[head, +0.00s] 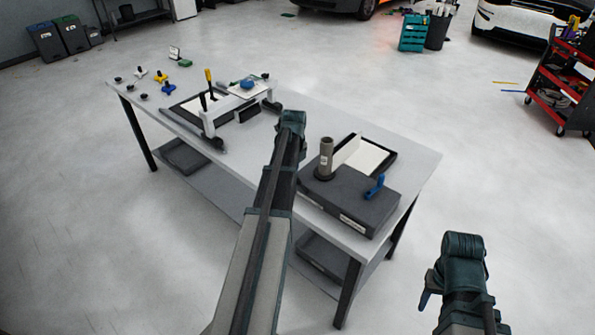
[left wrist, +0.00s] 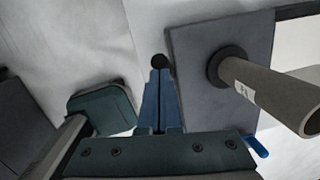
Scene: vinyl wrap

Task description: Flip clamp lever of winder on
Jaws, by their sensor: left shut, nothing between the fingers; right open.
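The winder (head: 349,200) is a dark grey box on the table with an upright grey tube (head: 326,157) on top. A blue lever (head: 375,186) stands tilted at the box's front right; I take it as the clamp lever. In the left wrist view a bit of it (left wrist: 257,147) shows beyond the gripper body. My left gripper (left wrist: 160,75) is shut and empty, left of the tube and apart from the blue lever. In the head view its wrist hides its fingers. My right gripper (head: 428,292) is open and empty, off the table at the lower right.
The white table (head: 418,172) also carries a white-and-black frame device (head: 238,108) and several small knobs at the far left. A red tool cart (head: 560,85) stands far right.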

